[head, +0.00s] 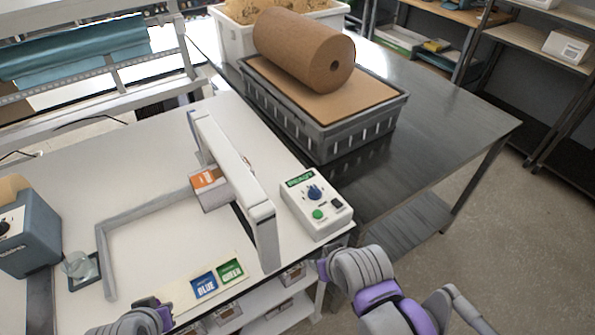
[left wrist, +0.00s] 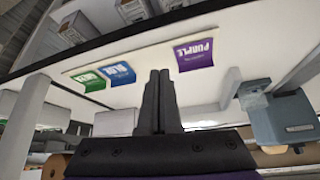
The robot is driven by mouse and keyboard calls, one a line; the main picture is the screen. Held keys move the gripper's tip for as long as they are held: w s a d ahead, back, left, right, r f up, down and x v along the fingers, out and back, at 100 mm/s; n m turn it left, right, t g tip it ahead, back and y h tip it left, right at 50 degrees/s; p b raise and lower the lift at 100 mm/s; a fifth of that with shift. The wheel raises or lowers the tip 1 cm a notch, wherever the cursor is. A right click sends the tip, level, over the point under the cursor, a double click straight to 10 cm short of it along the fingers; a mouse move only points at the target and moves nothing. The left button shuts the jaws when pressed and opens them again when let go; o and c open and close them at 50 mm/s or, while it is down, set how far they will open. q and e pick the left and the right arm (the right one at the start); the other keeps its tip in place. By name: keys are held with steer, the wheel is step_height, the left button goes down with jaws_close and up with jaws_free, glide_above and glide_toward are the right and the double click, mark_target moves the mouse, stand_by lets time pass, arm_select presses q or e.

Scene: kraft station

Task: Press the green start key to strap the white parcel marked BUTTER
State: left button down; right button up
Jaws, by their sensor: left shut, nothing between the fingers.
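The control box (head: 318,206) stands on the white bench just right of the strapping arch (head: 236,185). Its green start key (head: 318,214) is at the lower left of its face, below a blue knob (head: 314,192) and beside a black switch (head: 337,204). A pale parcel (head: 212,199) with an orange label lies at the arch's left side; its lettering is too small to read. My left gripper (left wrist: 160,75) is shut and empty in the left wrist view, over the colour cards. My right gripper is not visible.
Blue card (head: 204,284) and green card (head: 231,270) lie at the bench's front edge; a purple card (left wrist: 194,54) shows in the left wrist view. A grey crate (head: 325,145) bears a brown paper roll (head: 303,50). A blue-grey dispenser (head: 28,228) stands far left.

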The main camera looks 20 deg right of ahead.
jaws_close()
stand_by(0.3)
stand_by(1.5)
